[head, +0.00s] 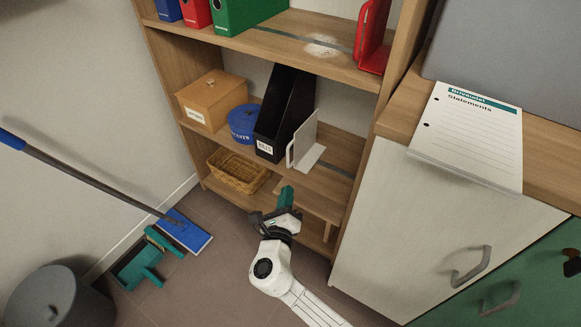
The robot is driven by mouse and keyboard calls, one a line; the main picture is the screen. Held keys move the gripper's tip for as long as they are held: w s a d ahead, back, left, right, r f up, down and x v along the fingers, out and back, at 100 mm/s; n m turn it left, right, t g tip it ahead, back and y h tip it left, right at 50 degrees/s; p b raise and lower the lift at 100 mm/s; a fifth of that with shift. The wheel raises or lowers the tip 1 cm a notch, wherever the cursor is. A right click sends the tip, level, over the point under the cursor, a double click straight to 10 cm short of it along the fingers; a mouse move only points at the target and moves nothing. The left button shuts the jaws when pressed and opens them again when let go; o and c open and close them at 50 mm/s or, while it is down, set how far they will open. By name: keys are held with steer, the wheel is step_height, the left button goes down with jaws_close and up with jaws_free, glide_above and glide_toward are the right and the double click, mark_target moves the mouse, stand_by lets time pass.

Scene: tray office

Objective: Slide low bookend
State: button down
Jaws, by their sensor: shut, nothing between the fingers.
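The low bookend (304,146) is pale grey-white and L-shaped. It stands upright on the middle shelf (343,153), with its flat foot extending to the right. My gripper (287,194) has teal fingers and is shut and empty. In the picture it is below the bookend, in front of the shelf unit and apart from the bookend. A dark strip runs along the shelf to the right of the bookend's foot.
A blue tin (242,123) and a wooden box (211,99) stand left of the file. A wicker basket (238,171) sits lower. A red bookend (372,38) stands above. A white cabinet (432,225) borders the right. A mop (184,230), dustpan (139,264) and bin (58,297) occupy the left floor.

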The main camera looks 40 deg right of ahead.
steer(key=s+d+n+t+y+p, duration=0.25)
steer(key=s+n, duration=0.35)
steer(key=n, duration=0.5)
steer(key=w+d+b, duration=0.4)
steer(key=w+b, duration=0.1)
steer(key=w, duration=0.7)
steer(key=shift+d+f+b, duration=0.2)
steer(key=shift+f+b, duration=0.05)
steer(key=shift+b, duration=0.05)
steer(key=shift+w, duration=0.15)
